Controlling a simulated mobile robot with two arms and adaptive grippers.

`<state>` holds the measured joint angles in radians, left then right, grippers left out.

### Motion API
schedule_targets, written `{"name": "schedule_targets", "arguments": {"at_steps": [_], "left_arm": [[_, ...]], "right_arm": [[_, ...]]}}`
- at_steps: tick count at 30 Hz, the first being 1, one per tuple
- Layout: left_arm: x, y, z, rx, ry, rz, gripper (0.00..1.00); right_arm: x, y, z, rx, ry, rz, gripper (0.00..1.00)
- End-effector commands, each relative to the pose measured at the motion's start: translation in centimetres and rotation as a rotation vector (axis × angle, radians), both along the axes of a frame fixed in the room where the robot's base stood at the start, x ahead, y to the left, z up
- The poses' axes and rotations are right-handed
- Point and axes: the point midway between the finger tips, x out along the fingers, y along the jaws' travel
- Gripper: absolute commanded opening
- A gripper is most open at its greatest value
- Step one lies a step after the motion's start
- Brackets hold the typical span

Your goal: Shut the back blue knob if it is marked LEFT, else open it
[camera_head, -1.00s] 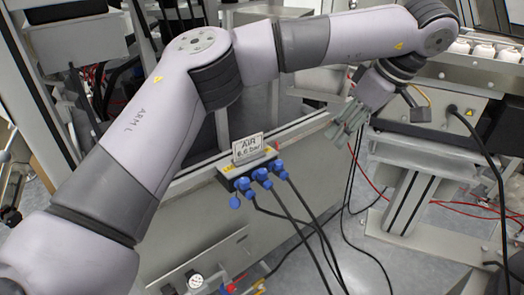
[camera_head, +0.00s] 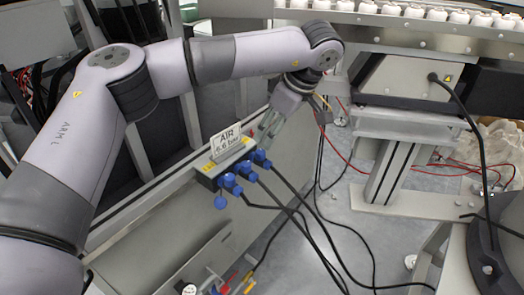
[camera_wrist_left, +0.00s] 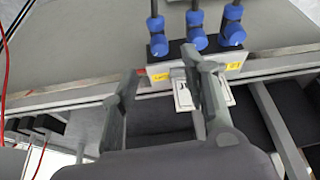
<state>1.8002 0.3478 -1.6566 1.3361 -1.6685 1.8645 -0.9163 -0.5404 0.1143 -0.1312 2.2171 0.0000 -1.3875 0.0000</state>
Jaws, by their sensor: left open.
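A small manifold (camera_head: 207,171) with three blue knobs is fixed on the grey panel's top edge. The back blue knob (camera_head: 260,157) is the farthest in the head view and leftmost in the left wrist view (camera_wrist_left: 158,46). No LEFT marking is readable on it. The middle knob (camera_head: 245,171) and front knob (camera_head: 228,181) sit in a row before it. My left gripper (camera_head: 266,127) is open and empty just beyond the back end of the manifold. In the left wrist view its fingers (camera_wrist_left: 165,80) point toward the manifold, apart from the knobs. My right gripper is not in view.
A white sign (camera_head: 226,141) reading AIR 6.6 bar stands behind the knobs, close to my left fingers. Black hoses (camera_head: 290,205) run from the knobs toward the floor. A conveyor with white caps (camera_head: 415,12) is at the back right. Open floor lies right of the panel.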

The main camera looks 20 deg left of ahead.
Motion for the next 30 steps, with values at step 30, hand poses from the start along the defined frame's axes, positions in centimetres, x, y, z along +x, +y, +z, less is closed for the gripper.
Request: {"name": "schedule_targets", "arguments": {"at_steps": [30], "left_arm": [[0.8, 2.7, -6.9, 0.000, -0.001, 0.000, 0.28]], "right_arm": [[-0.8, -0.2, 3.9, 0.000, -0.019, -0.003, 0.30]]}}
